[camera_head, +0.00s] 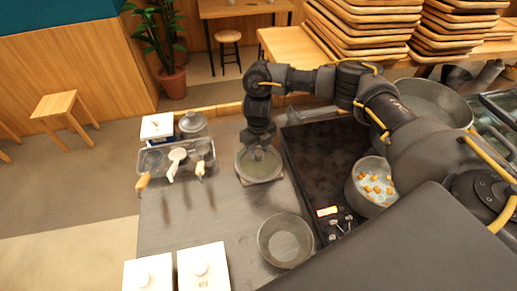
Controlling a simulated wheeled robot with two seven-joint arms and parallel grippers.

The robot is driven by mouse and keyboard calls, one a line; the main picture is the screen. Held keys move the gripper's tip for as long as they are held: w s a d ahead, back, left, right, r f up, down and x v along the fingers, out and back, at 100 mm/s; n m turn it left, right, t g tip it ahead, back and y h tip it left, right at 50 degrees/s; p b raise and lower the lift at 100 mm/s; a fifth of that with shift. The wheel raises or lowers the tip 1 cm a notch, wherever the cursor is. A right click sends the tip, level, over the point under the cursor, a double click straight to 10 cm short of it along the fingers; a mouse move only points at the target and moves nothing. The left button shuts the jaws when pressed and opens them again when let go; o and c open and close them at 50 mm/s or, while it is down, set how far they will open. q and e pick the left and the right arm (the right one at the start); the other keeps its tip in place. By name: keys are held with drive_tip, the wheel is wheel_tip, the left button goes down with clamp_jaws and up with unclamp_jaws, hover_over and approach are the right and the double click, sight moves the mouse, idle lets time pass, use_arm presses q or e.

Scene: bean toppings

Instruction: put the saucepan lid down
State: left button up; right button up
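The saucepan lid (261,173) is a round, greyish-green disc with a metal rim at the middle of the counter, left of the dark stove. It is on or just above a small square mat (274,182); I cannot tell if they touch. My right gripper (258,153) points down at the lid's centre and hides its knob. Its fingertips are too small and dark to show whether they are closed on the knob. The saucepan (359,194) stands uncovered on the stove with several orange-brown cubes in it. My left gripper is out of view.
An empty round metal bowl (285,241) stands in front of the lid. A tray of utensils (207,151) is to the left, white lidded boxes (204,270) at the front. A large pan (430,102) sits behind the saucepan. Counter between tray and bowl is clear.

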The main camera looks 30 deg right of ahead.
sight(259, 152)
drive_tip(key=shift+o, duration=1.4)
drive_tip(key=shift+r, duration=0.2)
wheel_tip(259, 152, up, 12)
drive_tip(key=b, duration=0.1)
drive_tip(key=shift+f, duration=0.15)
